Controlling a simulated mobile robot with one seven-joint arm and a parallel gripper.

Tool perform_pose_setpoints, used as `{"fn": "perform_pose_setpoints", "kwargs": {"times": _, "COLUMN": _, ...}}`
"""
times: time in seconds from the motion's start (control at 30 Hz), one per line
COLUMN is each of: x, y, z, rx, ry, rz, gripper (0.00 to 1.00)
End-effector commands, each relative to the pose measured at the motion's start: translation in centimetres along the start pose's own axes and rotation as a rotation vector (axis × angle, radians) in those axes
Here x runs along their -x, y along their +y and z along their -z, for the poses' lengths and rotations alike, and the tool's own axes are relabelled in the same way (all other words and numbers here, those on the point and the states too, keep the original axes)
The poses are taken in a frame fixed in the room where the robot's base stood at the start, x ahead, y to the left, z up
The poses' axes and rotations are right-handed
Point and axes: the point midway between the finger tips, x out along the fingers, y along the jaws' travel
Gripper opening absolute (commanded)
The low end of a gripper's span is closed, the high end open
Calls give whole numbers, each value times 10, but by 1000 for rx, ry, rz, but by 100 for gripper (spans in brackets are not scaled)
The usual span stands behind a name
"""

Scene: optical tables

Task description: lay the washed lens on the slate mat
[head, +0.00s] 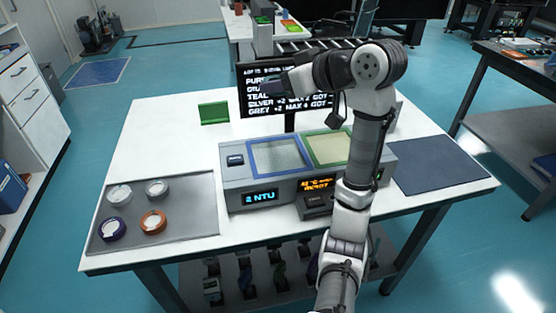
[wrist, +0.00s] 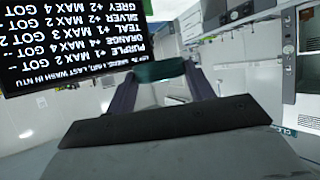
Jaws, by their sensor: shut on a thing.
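A teal ring-rimmed lens (wrist: 158,71) is held between the two fingers of my gripper (wrist: 160,80) in the wrist view. In the head view my gripper (head: 274,87) is raised in front of the black screen, and the lens there is hard to make out. The slate mat (head: 438,165) lies flat and bare on the right end of the white table. My gripper is left of the mat and well above the table.
A grey tray (head: 180,222) at left holds several lenses, including purple (head: 112,229) and orange (head: 153,222). A wash station with a blue-framed basin (head: 276,157) and a green-framed basin (head: 327,148) stands mid-table, reading "2 NTU". The screen (head: 262,103) and a green block (head: 214,112) stand behind.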

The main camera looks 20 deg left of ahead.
Motion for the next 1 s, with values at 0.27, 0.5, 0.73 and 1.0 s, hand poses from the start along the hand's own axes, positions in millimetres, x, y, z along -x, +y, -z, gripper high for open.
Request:
{"fn": "perform_pose_setpoints", "kwargs": {"times": 0.27, "x": -22, "y": 0, "z": -44, "rx": -7, "ry": -3, "rz": 3, "gripper": 26}}
{"fn": "perform_pose_setpoints", "kwargs": {"times": 0.5, "x": -46, "y": 0, "z": -95, "rx": -6, "ry": -2, "rz": 3, "gripper": 26}}
{"fn": "perform_pose_setpoints", "kwargs": {"times": 0.73, "x": -62, "y": -1, "z": -130, "rx": -3, "ry": -1, "rz": 1, "gripper": 26}}
{"fn": "perform_pose_setpoints", "kwargs": {"times": 1.0, "x": -74, "y": 0, "z": -154, "rx": -5, "ry": -2, "rz": 1, "gripper": 26}}
